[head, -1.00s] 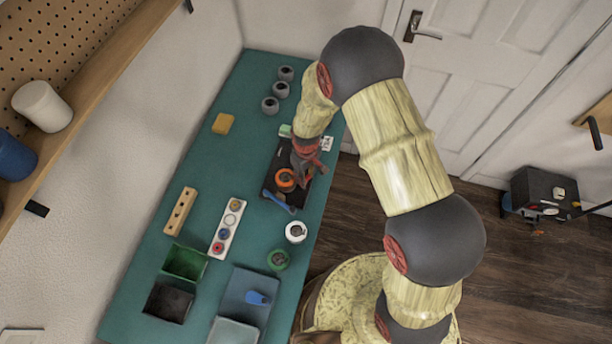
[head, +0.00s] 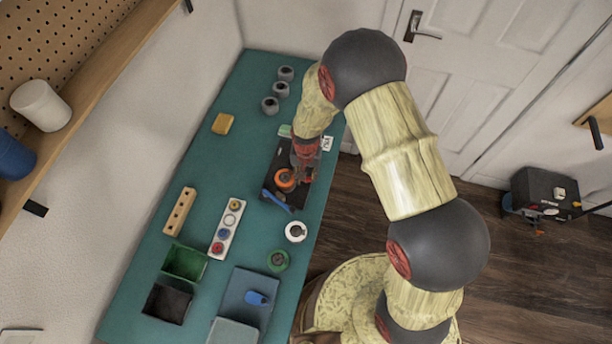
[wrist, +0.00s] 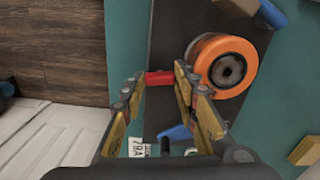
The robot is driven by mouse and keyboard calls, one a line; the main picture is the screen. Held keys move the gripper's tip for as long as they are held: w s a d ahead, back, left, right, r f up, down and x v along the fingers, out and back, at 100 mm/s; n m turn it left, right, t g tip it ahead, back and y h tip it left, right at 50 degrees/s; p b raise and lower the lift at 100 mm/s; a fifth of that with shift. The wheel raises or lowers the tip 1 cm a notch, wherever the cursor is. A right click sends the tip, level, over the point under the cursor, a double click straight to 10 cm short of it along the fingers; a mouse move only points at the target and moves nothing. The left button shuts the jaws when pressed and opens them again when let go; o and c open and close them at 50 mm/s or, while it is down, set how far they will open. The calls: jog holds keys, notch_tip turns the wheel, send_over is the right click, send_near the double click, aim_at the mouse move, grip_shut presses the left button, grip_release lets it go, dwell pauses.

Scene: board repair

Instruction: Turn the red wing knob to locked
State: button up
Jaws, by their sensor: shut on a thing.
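The red wing knob (wrist: 160,78) shows in the wrist view as a short red bar on the dark board (wrist: 180,35). My gripper (wrist: 161,82) has one finger at each end of the bar and is shut on it. The knob's base and any locked mark are hidden or too small to read. In the head view my gripper (head: 304,164) is over the dark board (head: 283,153) near the table's right edge, and it largely hides the knob.
An orange round part (wrist: 222,66) sits on the board close beside my right finger. A blue-handled thing (head: 278,200) lies at the board's near end. The table's middle (head: 228,165) is clear.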

jog(key=shift+w+m, duration=0.1)
jog(key=shift+m, duration=0.7)
jog(key=o, duration=1)
jog(key=shift+o, duration=0.6)
